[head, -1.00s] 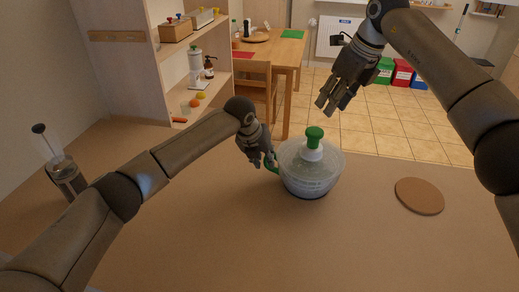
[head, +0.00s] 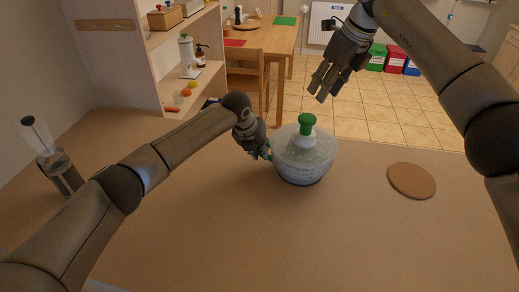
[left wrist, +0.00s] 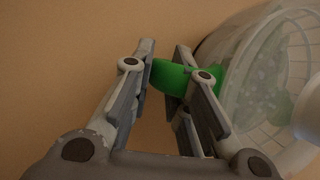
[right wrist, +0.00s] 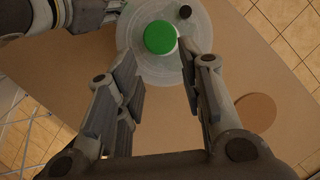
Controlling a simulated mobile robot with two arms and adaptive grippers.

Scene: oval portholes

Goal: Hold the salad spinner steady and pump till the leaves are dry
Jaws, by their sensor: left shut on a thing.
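The salad spinner (head: 304,158) stands upright on the brown counter, a clear bowl and lid with a white neck and a green pump knob (head: 307,120) standing raised on top. Pale green leaves show faintly through its wall in the left wrist view (left wrist: 265,85). My left gripper (head: 262,152) is shut on the spinner's green side handle (left wrist: 172,76), at the bowl's left.
A round cork mat (head: 411,180) lies on the counter to the right. A glass plunger press (head: 57,165) stands at the far left. Shelves (head: 185,60) and a wooden table (head: 270,38) are behind. The counter's front middle is clear.

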